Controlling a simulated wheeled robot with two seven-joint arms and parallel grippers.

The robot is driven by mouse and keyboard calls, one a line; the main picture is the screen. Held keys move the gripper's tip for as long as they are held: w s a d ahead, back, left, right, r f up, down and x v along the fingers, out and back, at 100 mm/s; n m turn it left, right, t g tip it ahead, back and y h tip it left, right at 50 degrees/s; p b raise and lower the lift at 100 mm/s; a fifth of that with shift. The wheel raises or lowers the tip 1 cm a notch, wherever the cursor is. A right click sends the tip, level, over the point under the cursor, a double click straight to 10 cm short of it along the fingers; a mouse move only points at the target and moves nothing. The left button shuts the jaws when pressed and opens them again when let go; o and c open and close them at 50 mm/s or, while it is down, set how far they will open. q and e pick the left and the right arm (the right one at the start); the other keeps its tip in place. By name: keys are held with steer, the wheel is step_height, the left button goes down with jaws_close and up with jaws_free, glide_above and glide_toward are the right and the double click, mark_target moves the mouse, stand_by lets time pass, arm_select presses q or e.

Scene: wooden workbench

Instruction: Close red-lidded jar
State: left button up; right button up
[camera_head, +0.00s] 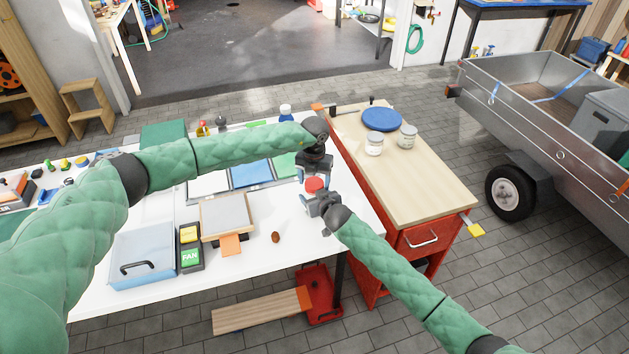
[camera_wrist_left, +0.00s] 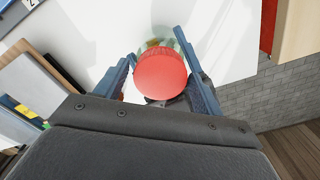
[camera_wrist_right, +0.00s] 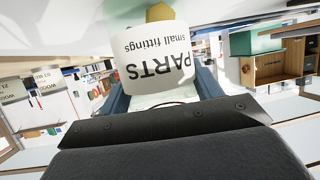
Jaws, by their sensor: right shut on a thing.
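The jar's red lid (camera_head: 314,184) shows just below my left gripper (camera_head: 314,176) over the white table's right part. In the left wrist view the round lid (camera_wrist_left: 161,75) lies between my left fingers, which are open with a gap on each side. Part of the clear jar (camera_wrist_left: 158,45) shows behind it; I cannot tell how tightly the lid sits. My right gripper (camera_head: 318,200) is shut on the jar from the near side. In the right wrist view the jar's white label (camera_wrist_right: 158,58) reads "PARTS small fittings" upside down between the fingers.
A wooden-topped red cabinet (camera_head: 425,175) stands right of the white table, carrying two jars (camera_head: 374,144) (camera_head: 407,137) and a blue disc (camera_head: 382,119). A blue box (camera_head: 142,262), a FAN box (camera_head: 190,257) and a brown nut-like object (camera_head: 276,237) lie left of my grippers.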

arm_select(q)
steer(key=shift+o, duration=0.5)
steer(key=shift+r, duration=2.25)
steer(key=shift+c, duration=0.4)
